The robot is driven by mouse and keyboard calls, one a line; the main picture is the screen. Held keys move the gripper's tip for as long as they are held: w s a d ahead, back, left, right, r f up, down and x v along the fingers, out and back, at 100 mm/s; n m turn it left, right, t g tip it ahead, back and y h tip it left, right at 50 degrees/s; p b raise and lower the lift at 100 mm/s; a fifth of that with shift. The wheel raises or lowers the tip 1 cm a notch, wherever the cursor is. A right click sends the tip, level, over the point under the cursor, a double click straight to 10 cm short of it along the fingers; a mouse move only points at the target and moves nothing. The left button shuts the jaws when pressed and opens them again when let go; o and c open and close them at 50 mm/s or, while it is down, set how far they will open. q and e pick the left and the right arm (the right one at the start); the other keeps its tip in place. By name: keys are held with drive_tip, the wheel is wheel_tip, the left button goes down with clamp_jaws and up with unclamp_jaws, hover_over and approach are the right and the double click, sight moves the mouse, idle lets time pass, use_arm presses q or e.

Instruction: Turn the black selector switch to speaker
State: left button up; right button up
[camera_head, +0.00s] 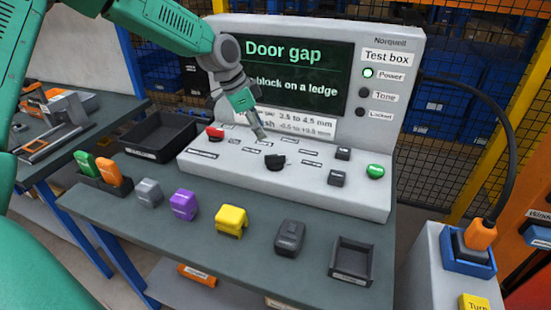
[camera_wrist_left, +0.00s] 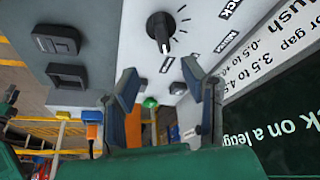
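The black selector switch (camera_head: 275,161) is a round knob on the sloped panel of the grey test box (camera_head: 240,180). In the left wrist view the knob (camera_wrist_left: 160,28) has a pale pointer line, with tick marks and small labels around it. I cannot surely read which label it points at. My left gripper (camera_head: 259,134) is above the panel, a little behind and left of the knob in the head view. In the wrist view its two fingers (camera_wrist_left: 159,70) are spread apart with nothing between them, and the knob is beyond the tips, apart from them. My right gripper is not visible.
A red switch (camera_head: 215,133), a dark button (camera_head: 343,153) and a green button (camera_head: 375,171) share the panel. The screen (camera_head: 290,75) stands behind. A black tray (camera_head: 160,138), grey, purple and yellow (camera_head: 231,219) blocks and a small bin (camera_head: 352,258) sit on the bench.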

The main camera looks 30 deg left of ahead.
sight(271, 155)
use_arm(q)
drive_tip(key=x, duration=0.3)
drive_tip(key=a+x, duration=0.1)
drive_tip(key=x, duration=0.6)
drive_tip(key=shift+a+f, duration=0.2)
drive_tip(key=shift+f, duration=0.05)
drive_tip(key=shift+w+d+f, duration=0.15)
drive_tip(key=shift+d+f, duration=0.2)
drive_tip(key=shift+d, duration=0.4)
drive_tip(key=shift+a, duration=0.1)
clamp_jaws()
drive_tip(key=shift+a+f, duration=0.1)
drive_tip(key=shift+a, duration=0.1)
